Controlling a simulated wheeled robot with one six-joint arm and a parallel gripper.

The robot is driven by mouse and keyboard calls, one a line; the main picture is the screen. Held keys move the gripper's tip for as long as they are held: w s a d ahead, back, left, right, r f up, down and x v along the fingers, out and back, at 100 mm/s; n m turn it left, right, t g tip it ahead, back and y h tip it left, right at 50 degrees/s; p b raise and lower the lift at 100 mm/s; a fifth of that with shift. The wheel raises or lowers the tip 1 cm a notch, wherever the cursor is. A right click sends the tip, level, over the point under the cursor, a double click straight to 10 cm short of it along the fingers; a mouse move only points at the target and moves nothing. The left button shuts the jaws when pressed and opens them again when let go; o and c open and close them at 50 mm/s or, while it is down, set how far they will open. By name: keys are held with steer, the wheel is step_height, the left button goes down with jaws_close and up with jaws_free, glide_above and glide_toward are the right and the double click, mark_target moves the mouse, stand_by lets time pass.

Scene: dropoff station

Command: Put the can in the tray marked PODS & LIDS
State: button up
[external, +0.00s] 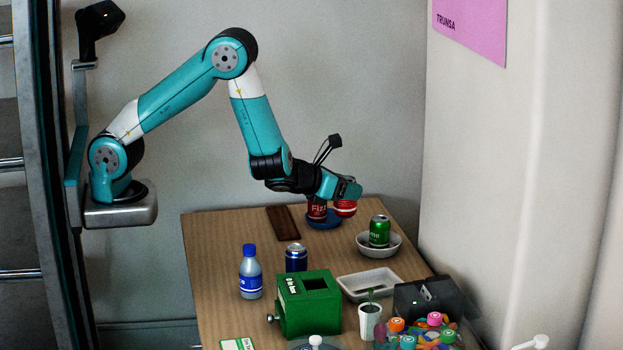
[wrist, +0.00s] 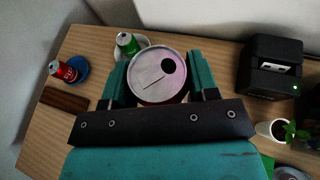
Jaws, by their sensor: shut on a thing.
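My gripper (external: 345,192) is shut on a red can (external: 345,209) and holds it above the far part of the table. In the wrist view the grey top of the held can (wrist: 157,77) sits between the two teal fingers. A second red can (external: 317,209) stands in a blue dish (external: 322,225), just left of the held can in the external view. A green can (external: 379,231) stands in a white bowl (external: 393,246). A blue can (external: 296,257) stands nearer. An empty, pale rectangular tray (external: 346,288) lies right of the middle. No PODS & LIDS marking can be read.
A green box (external: 309,303) with an open top, a bottle (external: 250,272), a potted plant (external: 370,321) and a black machine (external: 428,299) crowd the near side. Colourful lidded items lie at front right. A dark brown slab (external: 283,223) lies far left. Wood between is bare.

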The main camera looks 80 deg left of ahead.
step_height(320, 180, down, 17)
steer(key=shift+r, duration=0.2)
steer(key=shift+b, duration=0.3)
steer(key=shift+f, duration=0.25)
steer(key=o, duration=0.9)
steer(key=shift+r, duration=0.1)
steer(key=shift+r, duration=0.1)
